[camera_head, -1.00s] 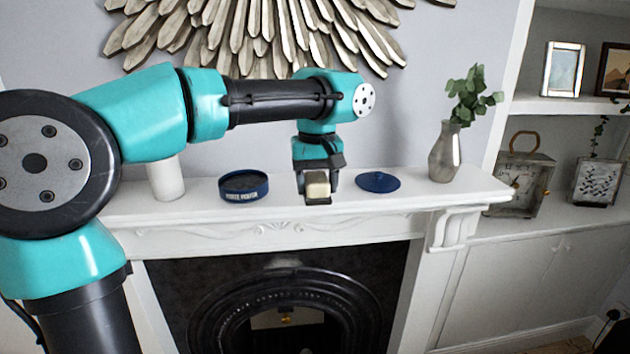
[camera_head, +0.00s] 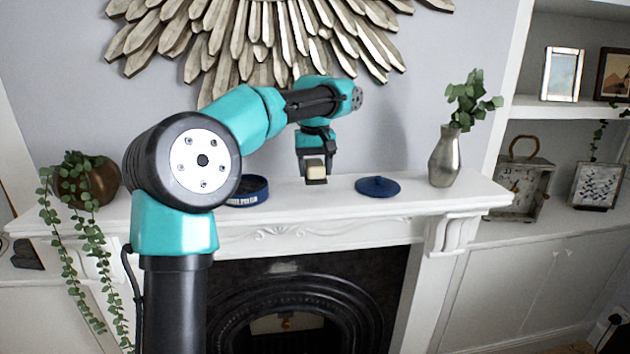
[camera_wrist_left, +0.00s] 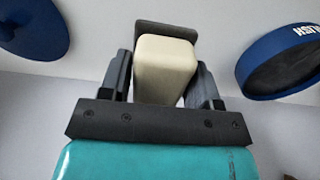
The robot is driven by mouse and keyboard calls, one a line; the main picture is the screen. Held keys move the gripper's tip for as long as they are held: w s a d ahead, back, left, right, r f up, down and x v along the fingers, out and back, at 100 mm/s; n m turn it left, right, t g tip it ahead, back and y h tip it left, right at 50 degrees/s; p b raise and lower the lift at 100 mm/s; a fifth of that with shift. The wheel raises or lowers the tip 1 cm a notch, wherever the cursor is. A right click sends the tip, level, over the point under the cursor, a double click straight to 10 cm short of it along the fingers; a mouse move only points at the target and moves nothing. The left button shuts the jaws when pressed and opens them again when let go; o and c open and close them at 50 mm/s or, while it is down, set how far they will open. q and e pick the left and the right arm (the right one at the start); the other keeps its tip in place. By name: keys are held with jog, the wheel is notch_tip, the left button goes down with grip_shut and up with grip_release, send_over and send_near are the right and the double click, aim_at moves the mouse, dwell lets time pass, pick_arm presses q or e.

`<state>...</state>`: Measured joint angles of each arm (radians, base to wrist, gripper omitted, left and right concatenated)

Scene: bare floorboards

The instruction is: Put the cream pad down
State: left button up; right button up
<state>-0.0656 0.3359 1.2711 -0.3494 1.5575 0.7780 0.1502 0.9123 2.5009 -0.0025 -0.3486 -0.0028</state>
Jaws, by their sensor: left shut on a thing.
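The cream pad (camera_head: 315,169) is a small rounded block with a dark plate at one end. My left gripper (camera_head: 313,172) is shut on it, above the white mantel shelf between the open blue tin (camera_head: 250,198) and the blue lid (camera_head: 377,186). In the left wrist view the pad (camera_wrist_left: 165,68) sits between the two dark fingers of the gripper (camera_wrist_left: 164,85). The lid (camera_wrist_left: 35,28) shows there at upper left and the tin (camera_wrist_left: 262,78) at right. My left arm partly hides the tin in the head view. My right gripper is not in view.
A silver vase (camera_head: 445,158) with green sprigs stands toward the shelf's right end. A trailing plant in a copper pot (camera_head: 88,183) is at the left. The white mantel shelf (camera_head: 340,207) has bare room at its front. A sunburst ornament (camera_head: 270,40) hangs behind.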

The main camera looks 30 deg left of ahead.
aim_at(315, 181)
pick_arm(q)
jog(key=shift+f, duration=1.75)
jog(key=shift+f, duration=0.1)
jog(key=o, duration=0.8)
notch_tip(315, 181, up, 12)
jog(key=shift+r, duration=0.15)
